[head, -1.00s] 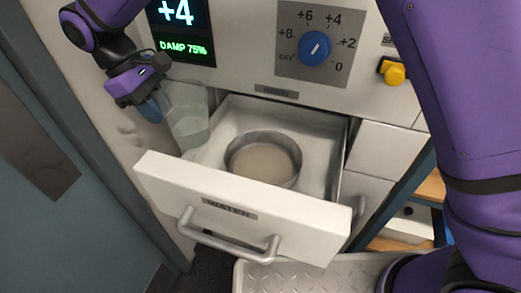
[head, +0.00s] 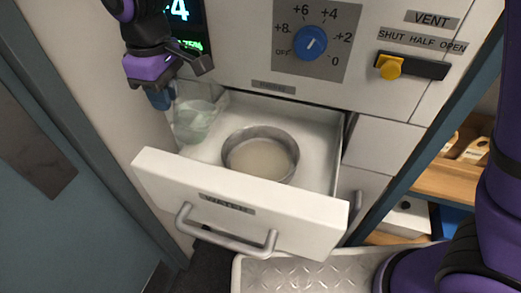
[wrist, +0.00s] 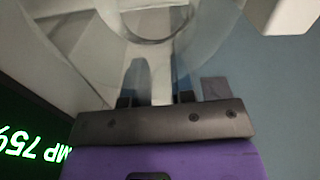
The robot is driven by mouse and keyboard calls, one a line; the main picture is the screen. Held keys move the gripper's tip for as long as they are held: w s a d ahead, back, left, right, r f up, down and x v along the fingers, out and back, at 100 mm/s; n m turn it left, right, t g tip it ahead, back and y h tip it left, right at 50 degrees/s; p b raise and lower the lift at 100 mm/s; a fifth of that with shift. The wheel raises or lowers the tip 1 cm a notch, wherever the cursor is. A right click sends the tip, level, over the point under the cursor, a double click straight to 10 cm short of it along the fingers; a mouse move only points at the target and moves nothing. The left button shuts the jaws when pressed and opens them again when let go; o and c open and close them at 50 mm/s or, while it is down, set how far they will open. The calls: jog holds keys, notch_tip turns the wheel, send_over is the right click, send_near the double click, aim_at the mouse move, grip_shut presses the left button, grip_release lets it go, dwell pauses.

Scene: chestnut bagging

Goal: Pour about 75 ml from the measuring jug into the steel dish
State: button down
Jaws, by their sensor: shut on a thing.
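The clear measuring jug (head: 196,118) is at the left in the head view, over the left back part of the open drawer. It holds pale liquid and looks slightly tilted. My gripper (head: 160,98) is shut on its blue handle, on the jug's left side. In the wrist view the fingers of my gripper (wrist: 158,85) show below the jug's see-through wall (wrist: 205,25). The round steel dish (head: 290,165) sits in the drawer, right of and below the jug and apart from it. Pale cloudy liquid or a pale bottom shows in it. No stream shows between them.
The drawer (head: 240,190) is pulled open, with a bar handle (head: 225,238). Behind it is a panel with a blue dial (head: 310,42), a yellow slider (head: 389,67) and a display (head: 180,15) partly covered by my arm. A metal tread plate (head: 310,270) lies below.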

aim_at(183, 92)
jog(key=shift+d+f+y, duration=0.1)
jog(key=shift+d+y, duration=0.3)
jog(key=shift+s+d+r+t+y, duration=0.15)
jog(key=shift+d+r+y, duration=0.05)
jog(key=shift+d+y, duration=0.35)
jog(key=shift+s+d+r+t+y, duration=0.15)
jog(key=shift+d+r+y, duration=0.05)
jog(key=shift+d+y, duration=0.3)
jog(key=shift+d+r+y, duration=0.15)
jog(key=shift+d+y, duration=0.15)
jog(key=shift+y, duration=0.15)
jog(key=shift+s+d+r+t+y, duration=0.2)
jog(key=shift+d+t+y, duration=0.3)
jog(key=shift+y, duration=0.6)
jog(key=shift+s+d+r+y, duration=0.15)
jog(key=shift+d+r+y, duration=0.25)
jog(key=shift+y, duration=0.2)
dwell(0.7)
jog(key=shift+a+f+h, duration=0.45)
jog(key=shift+h, duration=0.45)
jog(key=shift+a, duration=0.2)
